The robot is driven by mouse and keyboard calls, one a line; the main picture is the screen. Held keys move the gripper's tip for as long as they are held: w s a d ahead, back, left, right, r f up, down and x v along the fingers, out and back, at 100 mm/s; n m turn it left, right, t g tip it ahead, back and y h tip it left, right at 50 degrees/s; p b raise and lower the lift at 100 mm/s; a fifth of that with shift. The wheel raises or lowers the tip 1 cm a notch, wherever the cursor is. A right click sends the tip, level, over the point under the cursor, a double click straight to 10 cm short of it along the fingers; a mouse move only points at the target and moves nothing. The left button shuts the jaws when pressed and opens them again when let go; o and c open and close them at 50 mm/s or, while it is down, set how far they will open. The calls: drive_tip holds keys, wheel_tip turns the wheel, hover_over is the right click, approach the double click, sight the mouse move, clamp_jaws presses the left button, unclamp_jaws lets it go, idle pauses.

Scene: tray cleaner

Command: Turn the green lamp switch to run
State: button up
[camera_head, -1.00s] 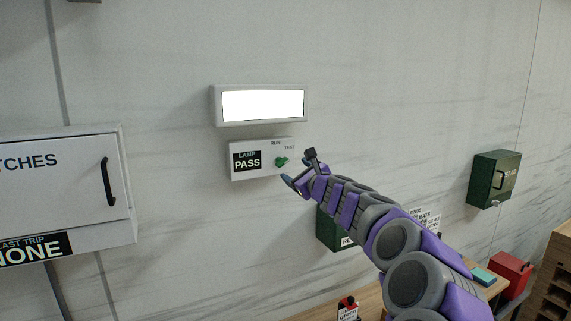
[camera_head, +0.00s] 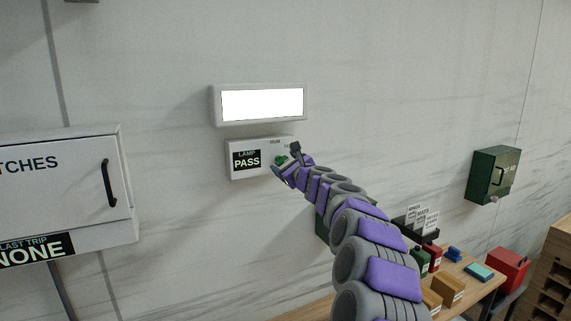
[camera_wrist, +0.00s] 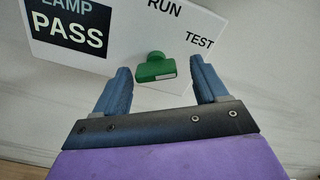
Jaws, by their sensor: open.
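The green lamp switch (camera_wrist: 155,67) sits on a white wall box (camera_head: 236,171) with a black "LAMP PASS" label. In the wrist view, "RUN" is printed above the switch and "TEST" to its upper right. A pale mark on the switch's front face is toward its lower right. My gripper (camera_wrist: 161,84) is open, with one blue finger on each side of the switch. Gaps show between the fingers and the switch, so it appears untouched. In the head view, my gripper (camera_head: 285,165) partly covers the switch (camera_head: 281,160).
A lit white lamp panel (camera_head: 262,104) is on the wall just above the box. A white cabinet (camera_head: 70,190) with a black handle is at left. A dark green box (camera_head: 495,174) hangs at right. A table with small containers (camera_head: 448,288) stands below right.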

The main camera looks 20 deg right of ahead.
drive_tip(key=shift+a, duration=0.3)
drive_tip(key=c, duration=1.1)
drive_tip(key=shift+o, duration=0.2)
drive_tip(key=shift+f+n+b, duration=0.1)
drive_tip(key=shift+n+b, duration=0.2)
drive_tip(key=shift+n, duration=0.1)
drive_tip(key=n+b, duration=0.1)
drive_tip(key=n, duration=0.1)
drive_tip(key=n+b, duration=0.1)
drive_tip(key=n, duration=0.1)
drive_tip(key=shift+d+f, duration=0.1)
drive_tip(key=shift+f, duration=0.1)
drive_tip(key=shift+w+n+b, duration=0.1)
drive_tip(key=shift+n+b, duration=2.4)
drive_tip(key=shift+n, duration=1)
